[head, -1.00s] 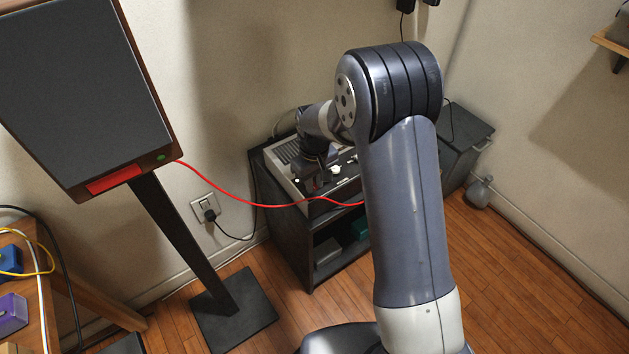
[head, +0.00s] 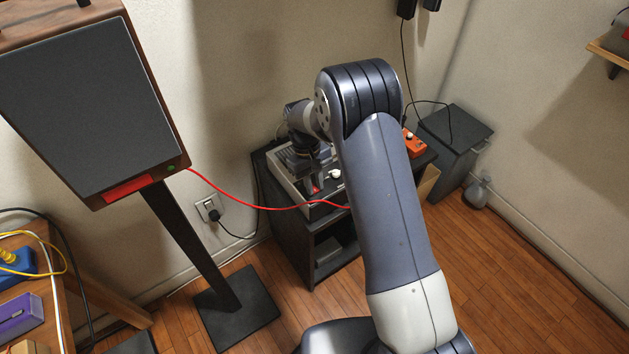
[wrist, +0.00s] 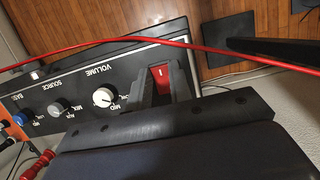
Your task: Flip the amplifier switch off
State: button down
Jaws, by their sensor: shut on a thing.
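The amplifier (head: 280,184) sits on top of a dark cabinet, partly hidden by my arm. In the wrist view its dark front panel (wrist: 75,80) appears upside down, with knobs marked volume, source and bass. A red switch (wrist: 161,73) with a white mark sits at the panel's end beside the volume knob (wrist: 104,97). My gripper (wrist: 163,84) is at the switch, its two dark fingers on either side and shut on it. In the head view my gripper (head: 314,184) is low at the amplifier's front. The switch's lower part is hidden by the fingers.
A red cable (head: 262,208) runs from the speaker (head: 90,110) past the amplifier's front; it crosses close to my fingers in the wrist view. An orange box (head: 414,144) is right of my arm. Open floor (head: 500,270) lies at the right.

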jog(key=c, duration=1.3)
grip_release()
jog(key=v, duration=1.1)
jog(key=shift+f, duration=0.1)
jog(key=shift+f, duration=0.1)
jog(key=x, duration=1)
jog(key=shift+s+d+f, duration=0.1)
jog(key=shift+s+f, duration=0.05)
jog(key=shift+f, duration=0.25)
jog(key=shift+b, duration=0.4)
jog(key=shift+t+y+b, duration=0.3)
jog(key=shift+t, duration=0.2)
